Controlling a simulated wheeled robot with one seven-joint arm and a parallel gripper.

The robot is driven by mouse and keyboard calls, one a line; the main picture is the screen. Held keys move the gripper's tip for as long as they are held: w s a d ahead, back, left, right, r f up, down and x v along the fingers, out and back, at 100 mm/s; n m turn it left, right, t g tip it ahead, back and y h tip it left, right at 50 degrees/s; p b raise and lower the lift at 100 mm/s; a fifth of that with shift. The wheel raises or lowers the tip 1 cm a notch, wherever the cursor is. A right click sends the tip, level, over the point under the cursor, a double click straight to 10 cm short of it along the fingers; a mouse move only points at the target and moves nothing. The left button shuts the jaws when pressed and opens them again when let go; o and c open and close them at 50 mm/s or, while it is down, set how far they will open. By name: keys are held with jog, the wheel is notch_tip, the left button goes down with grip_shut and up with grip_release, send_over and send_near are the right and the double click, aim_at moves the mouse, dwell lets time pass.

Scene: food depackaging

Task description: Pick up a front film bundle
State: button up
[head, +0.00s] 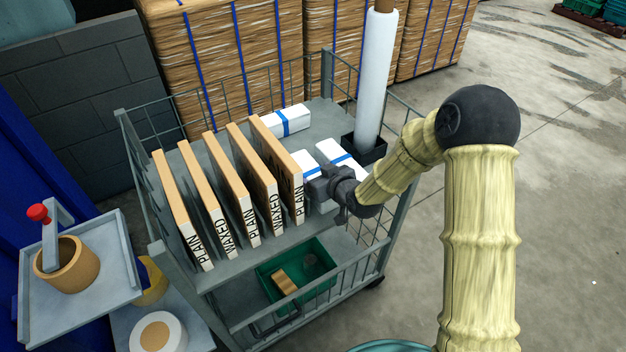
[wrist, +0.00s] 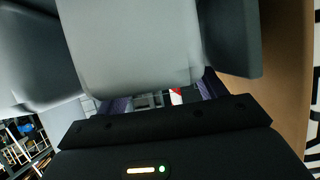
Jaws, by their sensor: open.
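White film bundles with blue bands lie on the cart's top shelf: a left front bundle (head: 304,161), a right front bundle (head: 335,153) and a back bundle (head: 288,121). My gripper (head: 322,186) is low over the front bundles, beside the rightmost carton, and hides part of them. In the wrist view, its two dark grey fingers stand apart. A pale grey-white block (wrist: 130,45) fills the space between them; it looks like a front bundle, but its band is not clear. I cannot tell whether the fingers touch it.
Several upright cartons (head: 259,186) marked PLAIN or WAXED stand left of my gripper; a brown carton face (wrist: 285,60) is close at right in the wrist view. A white film roll (head: 375,80) stands behind. The wire cart (head: 222,268) holds a green crate (head: 325,283) below.

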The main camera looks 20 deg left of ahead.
jog(key=c, duration=0.8)
jog(key=shift+r, duration=0.1)
notch_tip(320, 180, up, 10)
dwell(0.6)
